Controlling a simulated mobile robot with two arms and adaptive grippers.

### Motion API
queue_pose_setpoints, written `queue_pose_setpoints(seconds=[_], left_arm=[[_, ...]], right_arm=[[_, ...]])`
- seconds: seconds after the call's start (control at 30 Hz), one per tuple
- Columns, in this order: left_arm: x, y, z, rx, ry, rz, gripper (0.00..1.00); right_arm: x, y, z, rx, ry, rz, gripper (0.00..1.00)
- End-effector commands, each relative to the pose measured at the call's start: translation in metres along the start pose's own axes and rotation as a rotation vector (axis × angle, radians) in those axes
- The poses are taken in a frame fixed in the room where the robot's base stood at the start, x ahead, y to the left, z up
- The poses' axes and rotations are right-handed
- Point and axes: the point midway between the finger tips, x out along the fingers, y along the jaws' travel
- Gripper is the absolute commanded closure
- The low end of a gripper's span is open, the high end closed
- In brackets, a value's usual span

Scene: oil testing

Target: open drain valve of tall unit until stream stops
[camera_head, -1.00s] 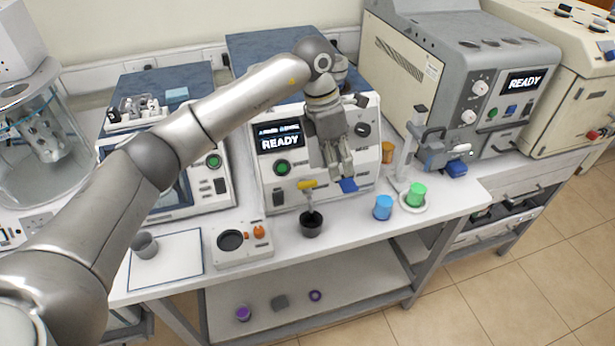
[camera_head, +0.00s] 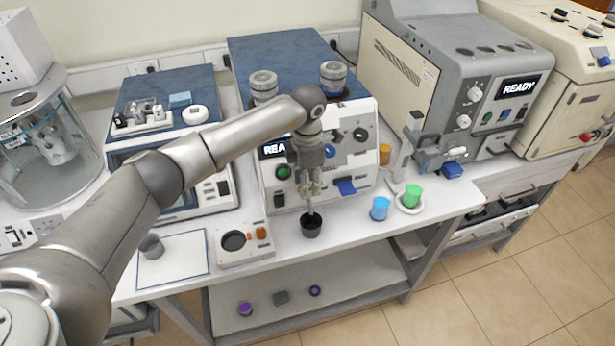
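The middle unit with the blue top (camera_head: 285,52) has a READY display partly covered by my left arm. My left gripper (camera_head: 309,190) points down at the front of this unit, where the yellow drain valve lever was visible earlier. The gripper now mostly hides that lever, and I cannot tell whether the fingers are closed on it. A thin pale line shows just below the fingertips, above a black cup (camera_head: 311,228); whether it is spout or stream is unclear. A second lever, blue (camera_head: 345,187), sits to the right on the same unit. My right gripper is out of view.
A blue cup (camera_head: 380,208) and a green cup (camera_head: 412,196) on a white dish stand to the right. A white device with a dark round plate (camera_head: 243,256) and a grey cup (camera_head: 152,247) are to the left. A large grey READY unit (camera_head: 455,85) stands behind right.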

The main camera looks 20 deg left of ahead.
Motion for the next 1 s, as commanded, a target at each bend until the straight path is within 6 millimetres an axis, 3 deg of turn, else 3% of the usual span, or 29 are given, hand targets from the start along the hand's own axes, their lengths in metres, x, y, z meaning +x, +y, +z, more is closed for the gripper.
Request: queue_pose_setpoints(seconds=[0.3, 0.6, 1.0], left_arm=[[0.0042, -0.0002, 0.0003, 0.001, -0.001, 0.000, 0.64], [0.0037, -0.0001, 0.0003, 0.000, -0.001, 0.000, 1.00], [0.0048, 0.0004, 0.0001, -0.050, -0.001, 0.002, 1.00]], right_arm=[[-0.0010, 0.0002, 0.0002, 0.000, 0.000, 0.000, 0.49], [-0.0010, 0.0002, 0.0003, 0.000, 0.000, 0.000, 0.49], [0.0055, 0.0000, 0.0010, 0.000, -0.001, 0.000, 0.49]])
